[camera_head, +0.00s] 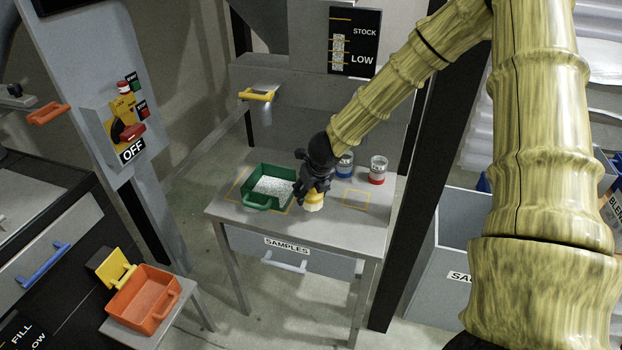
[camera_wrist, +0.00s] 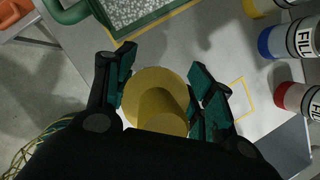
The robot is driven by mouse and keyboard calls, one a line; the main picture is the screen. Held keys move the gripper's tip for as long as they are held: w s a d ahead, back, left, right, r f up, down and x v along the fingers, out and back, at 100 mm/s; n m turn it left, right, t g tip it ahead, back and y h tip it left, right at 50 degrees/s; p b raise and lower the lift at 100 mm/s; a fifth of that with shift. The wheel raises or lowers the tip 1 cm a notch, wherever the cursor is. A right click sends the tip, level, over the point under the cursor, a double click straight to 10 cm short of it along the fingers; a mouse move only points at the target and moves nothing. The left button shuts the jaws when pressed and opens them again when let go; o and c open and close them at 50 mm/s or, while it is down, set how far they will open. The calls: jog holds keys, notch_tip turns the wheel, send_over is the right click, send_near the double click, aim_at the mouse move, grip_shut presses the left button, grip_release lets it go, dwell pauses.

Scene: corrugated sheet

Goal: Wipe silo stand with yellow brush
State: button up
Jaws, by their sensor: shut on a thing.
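The yellow brush (camera_head: 314,203) has a round yellow body and a pale lower part. In the wrist view its yellow disc and round handle (camera_wrist: 158,100) sit between the two fingers. My gripper (camera_head: 312,186) is shut on the brush from above; the fingers also show in the wrist view (camera_wrist: 165,78). The brush is low over the middle front of the grey silo stand (camera_head: 240,209), with its pale end down. I cannot tell whether it touches the top. The stand has a drawer marked SAMPLES (camera_head: 287,244). My fingers partly hide the brush.
A green tray of white granules (camera_head: 259,206) stands left of the brush. Jars with blue (camera_head: 344,168) and red (camera_head: 377,176) bands stand behind and to the right; the wrist view adds a yellow one (camera_wrist: 258,8). A yellow outlined square (camera_head: 356,207) at right is bare.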

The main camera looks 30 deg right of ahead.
jog(key=shift+a+r+p, duration=0.1)
jog(key=shift+r+p, duration=0.85)
jog(key=shift+r, duration=0.5)
